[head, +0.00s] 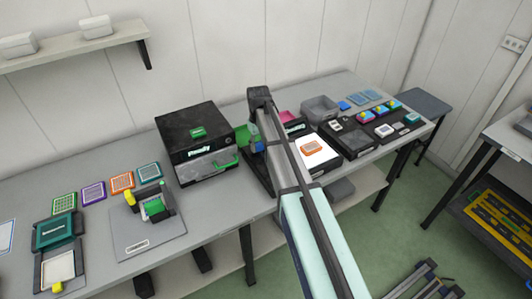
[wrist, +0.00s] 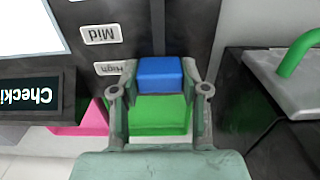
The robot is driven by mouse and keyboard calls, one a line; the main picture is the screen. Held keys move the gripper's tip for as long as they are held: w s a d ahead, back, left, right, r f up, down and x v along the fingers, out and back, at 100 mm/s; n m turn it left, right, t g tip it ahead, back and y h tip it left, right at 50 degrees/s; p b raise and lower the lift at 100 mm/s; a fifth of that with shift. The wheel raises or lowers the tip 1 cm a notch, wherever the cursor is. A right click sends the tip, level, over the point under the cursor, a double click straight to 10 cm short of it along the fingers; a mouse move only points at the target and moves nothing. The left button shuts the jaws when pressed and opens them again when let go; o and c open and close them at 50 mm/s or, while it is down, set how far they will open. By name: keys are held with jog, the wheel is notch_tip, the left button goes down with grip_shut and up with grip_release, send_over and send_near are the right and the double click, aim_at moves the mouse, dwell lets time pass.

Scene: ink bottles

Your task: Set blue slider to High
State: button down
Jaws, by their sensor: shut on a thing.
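In the wrist view the blue slider (wrist: 160,72) is a small blue block on a dark upright track. My gripper (wrist: 160,82) is shut on it, one finger at each side. The slider is level with the label High (wrist: 114,67); the label Mid (wrist: 101,34) is further up in this upside-down picture. A green block (wrist: 155,115) shows between the fingers, below the blue one in the picture. In the head view my arm covers most of the slider device; a bit of blue (head: 258,146) shows beside the green part (head: 241,137).
A black box marked Ready (head: 196,142) with a green handle stands close left of the device. A screen with part of the word Checking (wrist: 35,97) is beside the track. A white pad with an orange card (head: 312,147) lies to the right.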

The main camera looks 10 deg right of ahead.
jog(key=shift+w+a, duration=0.1)
jog(key=shift+w, duration=0.3)
jog(key=c, duration=0.6)
grip_release()
jog(key=shift+w, duration=0.1)
jog(key=shift+o, duration=0.2)
notch_tip(320, 180, up, 12)
